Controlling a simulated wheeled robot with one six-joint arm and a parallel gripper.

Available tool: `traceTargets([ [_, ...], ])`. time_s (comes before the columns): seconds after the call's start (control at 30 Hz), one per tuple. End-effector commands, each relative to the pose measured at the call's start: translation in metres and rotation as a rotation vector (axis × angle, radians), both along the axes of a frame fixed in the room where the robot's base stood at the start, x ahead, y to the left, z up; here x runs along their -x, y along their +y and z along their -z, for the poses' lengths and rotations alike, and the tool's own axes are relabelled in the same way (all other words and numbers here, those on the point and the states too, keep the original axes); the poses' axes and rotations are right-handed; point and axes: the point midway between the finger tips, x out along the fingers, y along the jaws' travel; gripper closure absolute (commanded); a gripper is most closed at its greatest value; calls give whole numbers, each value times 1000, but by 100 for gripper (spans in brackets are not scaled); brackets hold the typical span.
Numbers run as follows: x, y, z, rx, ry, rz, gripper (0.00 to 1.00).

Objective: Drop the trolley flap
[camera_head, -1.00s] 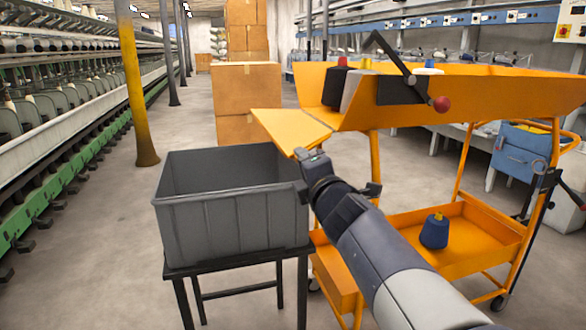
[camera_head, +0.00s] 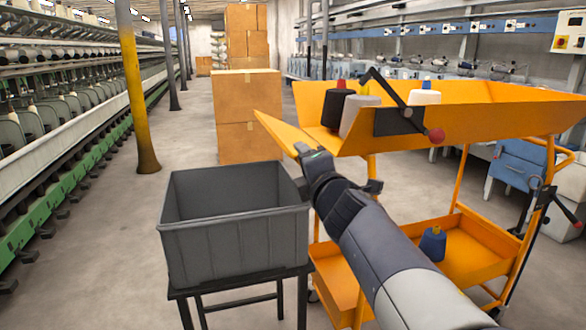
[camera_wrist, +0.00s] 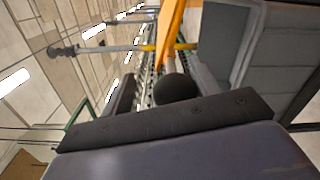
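The trolley (camera_head: 470,228) is orange, with a deep upper tray (camera_head: 475,117) and a lower shelf. Its flap (camera_head: 283,131) is the orange plate at the tray's left end, sloping up and outward to the left. My gripper (camera_head: 303,151) is at the flap's near lower corner, seemingly against its underside; contact is not clear. A dark lever with a red knob (camera_head: 436,135) is on the tray's near side.
A grey bin (camera_head: 240,240) on a black stand is just left of my gripper, and shows in the wrist view (camera_wrist: 285,50). Yarn cones (camera_head: 358,112) stand in the upper tray; a blue cone (camera_head: 432,243) is on the lower shelf. Cartons (camera_head: 247,110) stand behind.

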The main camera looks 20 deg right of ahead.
Motion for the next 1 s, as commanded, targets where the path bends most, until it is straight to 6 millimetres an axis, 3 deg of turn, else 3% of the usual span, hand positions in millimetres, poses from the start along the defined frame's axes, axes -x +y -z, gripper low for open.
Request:
traceTargets([
  [0.03, 0, 1, -13, 0, -5, -4, 45],
  [0.23, 0, 2, -26, 0, -6, -5, 45],
  [0.73, 1, 1, -28, 0, -6, -5, 45],
  [1.0, 19, 1, -28, 0, -5, -4, 45],
])
